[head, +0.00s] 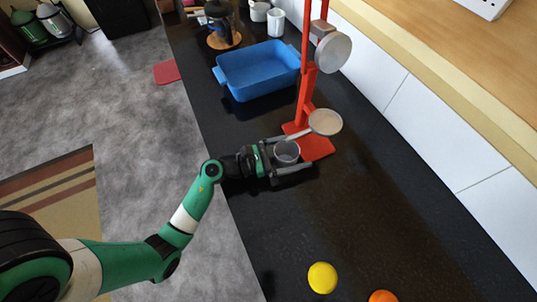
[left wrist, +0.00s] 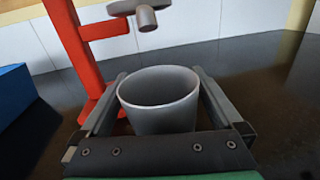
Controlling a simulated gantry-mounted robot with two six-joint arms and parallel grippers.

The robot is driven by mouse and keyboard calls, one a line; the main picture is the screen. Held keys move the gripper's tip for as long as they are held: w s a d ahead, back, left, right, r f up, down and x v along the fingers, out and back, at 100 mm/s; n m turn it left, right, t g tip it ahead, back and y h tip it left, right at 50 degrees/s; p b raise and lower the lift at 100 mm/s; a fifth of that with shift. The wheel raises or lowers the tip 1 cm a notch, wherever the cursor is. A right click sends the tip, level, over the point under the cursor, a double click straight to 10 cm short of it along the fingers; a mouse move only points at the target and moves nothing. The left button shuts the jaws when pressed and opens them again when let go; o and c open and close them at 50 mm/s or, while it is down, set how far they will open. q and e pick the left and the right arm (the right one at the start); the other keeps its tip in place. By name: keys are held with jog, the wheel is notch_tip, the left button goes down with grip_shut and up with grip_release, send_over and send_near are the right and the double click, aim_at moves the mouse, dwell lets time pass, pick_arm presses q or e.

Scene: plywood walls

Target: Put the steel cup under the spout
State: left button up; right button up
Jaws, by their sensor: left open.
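The steel cup (head: 287,152) is a plain grey cup, upright and open at the top. It also fills the middle of the left wrist view (left wrist: 158,105). My left gripper (head: 311,149) is open, with one finger on each side of the cup; I cannot tell whether either finger touches it. A red stand (head: 305,95) rises just beyond the cup, its base (head: 318,148) near the fingertips. In the left wrist view, a grey spout (left wrist: 147,18) points down above and beyond the cup. My right gripper is not in view.
A coffee pot (head: 220,22) and white cups (head: 275,22) stand at the back. A yellow ball (head: 322,277) and an orange one (head: 382,297) lie in front. The counter's right side is clear.

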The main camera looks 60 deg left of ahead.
pick_arm(q)
jog(key=p+v, duration=0.1)
jog(key=v, duration=1)
jog(key=shift+s+a, duration=0.1)
jog(key=shift+s, duration=0.25)
